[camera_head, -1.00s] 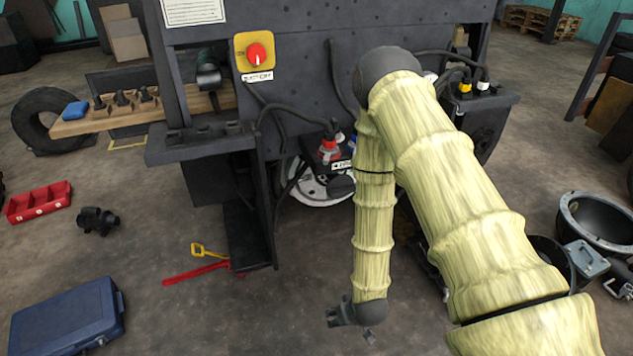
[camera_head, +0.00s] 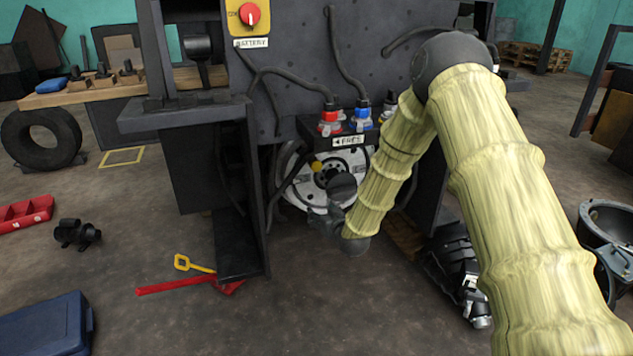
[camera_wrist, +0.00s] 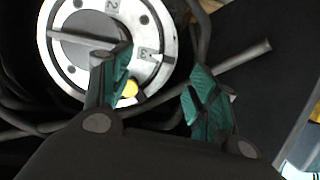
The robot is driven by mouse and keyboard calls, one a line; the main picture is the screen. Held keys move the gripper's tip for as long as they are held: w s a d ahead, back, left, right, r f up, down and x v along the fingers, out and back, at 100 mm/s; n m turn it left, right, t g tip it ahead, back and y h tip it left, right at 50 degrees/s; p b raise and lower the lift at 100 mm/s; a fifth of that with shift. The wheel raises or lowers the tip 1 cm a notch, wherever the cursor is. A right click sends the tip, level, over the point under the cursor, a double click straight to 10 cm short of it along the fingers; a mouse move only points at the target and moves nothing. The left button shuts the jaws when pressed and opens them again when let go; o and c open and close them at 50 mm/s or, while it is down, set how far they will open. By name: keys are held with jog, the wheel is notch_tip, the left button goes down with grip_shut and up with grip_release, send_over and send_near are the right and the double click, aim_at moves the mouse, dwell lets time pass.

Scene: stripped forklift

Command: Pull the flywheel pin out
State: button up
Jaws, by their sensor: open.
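The flywheel (camera_head: 300,188) is a pale metal disc low in the machine's front opening. It also shows at the top of the wrist view (camera_wrist: 156,69). The pin's yellow head (camera_head: 317,166) shows on the disc. In the wrist view the yellow head (camera_wrist: 130,89) lies beside my left finger, between the two fingers in the picture; whether they touch I cannot tell. My gripper (camera_wrist: 160,76) is open with two green-padded fingers pointing at the flywheel, and nothing is held. In the head view my gripper (camera_head: 328,222) is small and dark below the disc.
Dark cables hang around the flywheel, and a grey rod (camera_wrist: 240,60) crosses beside my right finger. Red and blue connectors (camera_head: 330,118) sit above. A dark side panel (camera_head: 238,230) stands left.

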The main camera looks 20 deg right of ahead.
aim_at(317, 166)
jog(key=w+d+r+t+b, duration=0.1)
jog(key=w+r+b, duration=0.1)
jog(key=w, duration=0.4)
jog(key=w+d+r+t+b, duration=0.1)
jog(key=w+r+b, duration=0.1)
jog(key=w+b, duration=0.3)
jog(key=w+d+r+t+b, duration=0.1)
jog(key=w+r+b, duration=0.2)
jog(key=w, duration=0.3)
jog(key=shift+w+d+t+b, duration=0.3)
jog(key=shift+d+b, duration=0.1)
jog(key=shift+b, duration=0.25)
jog(key=shift+w+a+r+b, duration=0.15)
jog(key=shift+w+b, duration=0.15)
jog(key=shift+w, duration=0.7)
